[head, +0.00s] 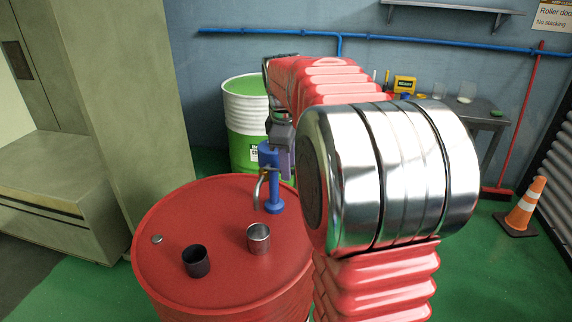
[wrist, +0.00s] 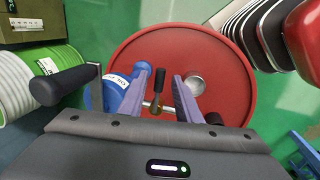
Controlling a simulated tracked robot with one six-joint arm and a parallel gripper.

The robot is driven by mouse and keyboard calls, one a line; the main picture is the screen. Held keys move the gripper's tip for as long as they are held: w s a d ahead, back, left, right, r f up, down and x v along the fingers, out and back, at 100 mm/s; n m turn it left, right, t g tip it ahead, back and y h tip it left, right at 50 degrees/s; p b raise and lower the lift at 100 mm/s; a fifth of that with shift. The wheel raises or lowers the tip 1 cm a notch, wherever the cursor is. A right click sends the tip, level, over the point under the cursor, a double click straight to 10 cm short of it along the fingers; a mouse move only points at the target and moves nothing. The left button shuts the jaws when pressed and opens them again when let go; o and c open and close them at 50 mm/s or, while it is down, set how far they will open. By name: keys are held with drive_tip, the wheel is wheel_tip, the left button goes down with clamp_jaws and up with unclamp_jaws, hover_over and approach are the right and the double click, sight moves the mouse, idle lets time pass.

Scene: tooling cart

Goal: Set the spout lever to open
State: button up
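A blue hand pump (head: 274,190) stands upright on the red drum (head: 165,215), with a curved metal spout (head: 257,192) on its left side. In the wrist view the labelled blue pump body (wrist: 112,92) is partly hidden by a finger. A small lever with a black grip (wrist: 160,77) and a brass-coloured base (wrist: 155,104) shows between my fingers. My gripper (wrist: 157,84) is open, one finger on each side of the lever, with visible gaps in this view. In the head view my gripper (head: 287,160) is at the pump, and the lever cannot be made out.
A steel cup (head: 259,238), a dark cup (head: 196,261) and a small cap (head: 157,239) are on the drum top. A black crank handle (wrist: 58,86) sticks out left of my gripper. A green-and-white drum (head: 243,120) stands behind; a cabinet (head: 140,110) is at left.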

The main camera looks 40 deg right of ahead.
clamp_jaws()
idle(0.4)
idle(0.4)
